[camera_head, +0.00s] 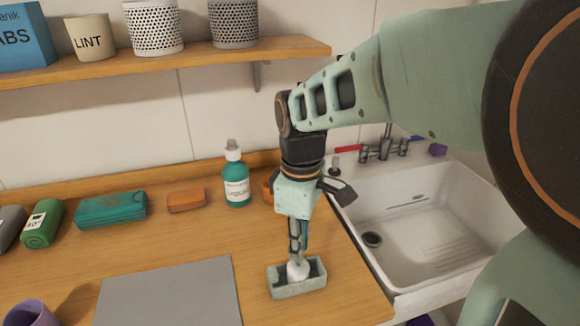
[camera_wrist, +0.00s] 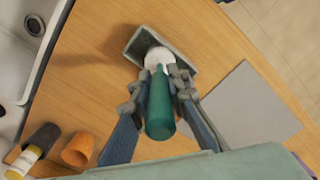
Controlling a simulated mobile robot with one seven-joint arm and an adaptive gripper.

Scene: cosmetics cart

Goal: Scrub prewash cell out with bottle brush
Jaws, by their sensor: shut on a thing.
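The prewash cell (camera_head: 300,289), a small grey-green open box, sits on the wooden counter near its front right. My gripper (camera_head: 297,243) points down above it, shut on the bottle brush. The brush's white head (camera_head: 298,271) is in the cell's opening. In the wrist view the teal brush handle (camera_wrist: 160,108) lies between my fingers (camera_wrist: 159,82), and the white head reaches into the cell (camera_wrist: 188,62). Whether the bristles touch the cell's floor or walls is hard to tell.
A grey mat (camera_head: 170,296) lies left of the cell. A teal bottle (camera_head: 236,183), an orange bar (camera_head: 187,201) and a teal pack (camera_head: 110,209) stand along the back. The white sink (camera_head: 440,220) is to the right. A shelf (camera_head: 150,62) hangs above.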

